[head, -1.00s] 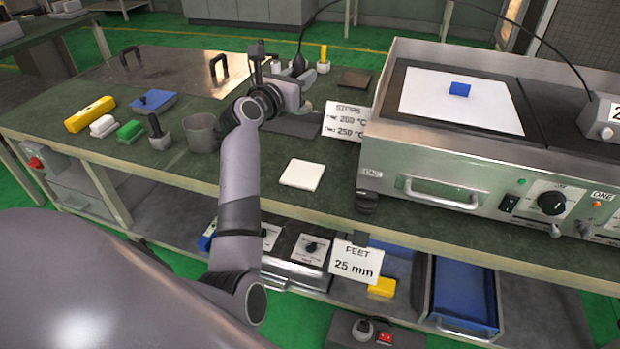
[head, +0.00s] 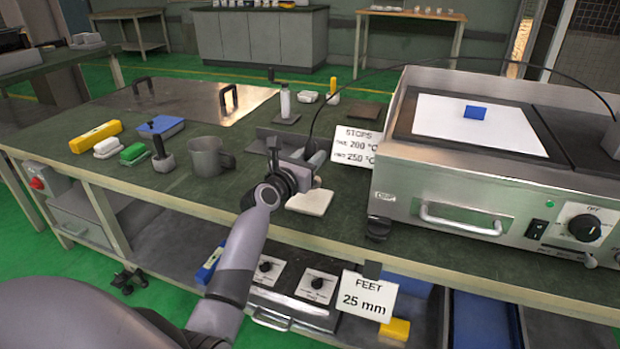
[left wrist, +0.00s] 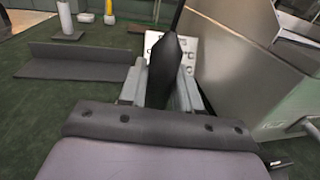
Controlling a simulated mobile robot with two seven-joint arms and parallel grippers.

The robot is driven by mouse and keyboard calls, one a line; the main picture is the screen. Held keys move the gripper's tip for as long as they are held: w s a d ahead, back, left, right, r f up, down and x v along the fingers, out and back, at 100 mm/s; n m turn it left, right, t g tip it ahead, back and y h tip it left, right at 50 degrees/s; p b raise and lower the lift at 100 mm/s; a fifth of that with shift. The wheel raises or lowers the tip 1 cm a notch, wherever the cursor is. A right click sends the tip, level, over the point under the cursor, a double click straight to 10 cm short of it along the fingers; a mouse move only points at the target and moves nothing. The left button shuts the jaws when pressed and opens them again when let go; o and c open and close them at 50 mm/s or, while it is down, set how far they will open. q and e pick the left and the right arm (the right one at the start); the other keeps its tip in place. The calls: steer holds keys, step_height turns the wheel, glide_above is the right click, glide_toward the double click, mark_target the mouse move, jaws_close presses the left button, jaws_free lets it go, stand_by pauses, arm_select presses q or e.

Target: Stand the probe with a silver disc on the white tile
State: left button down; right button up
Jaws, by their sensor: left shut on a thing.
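My left gripper (head: 308,160) is shut on the black handle of a probe, which shows between the fingers in the left wrist view (left wrist: 166,62). A thin black cable rises from the probe and arches to the right. The probe's lower end and any silver disc are hidden. The white tile (head: 312,203) lies flat on the green bench, below and just in front of the gripper, its left part covered by my wrist. I cannot tell whether the probe touches anything. My right gripper is not in view.
A STOPS sign (head: 355,147) stands close behind and right of the gripper, beside the steel hotplate (head: 440,190). A dark angle plate (head: 262,140) lies behind. A grey mug (head: 206,157) stands to the left. A FEET sign (head: 367,297) hangs at the bench's front edge.

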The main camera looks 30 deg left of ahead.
arm_select(q)
step_height(320, 180, down, 4)
steer(key=shift+r+b, duration=0.1)
steer(key=shift+b, duration=0.95)
steer(key=shift+f, duration=0.25)
steer(key=shift+r, duration=0.15)
steer(key=shift+f, duration=0.2)
steer(key=c, duration=0.8)
jaws_free()
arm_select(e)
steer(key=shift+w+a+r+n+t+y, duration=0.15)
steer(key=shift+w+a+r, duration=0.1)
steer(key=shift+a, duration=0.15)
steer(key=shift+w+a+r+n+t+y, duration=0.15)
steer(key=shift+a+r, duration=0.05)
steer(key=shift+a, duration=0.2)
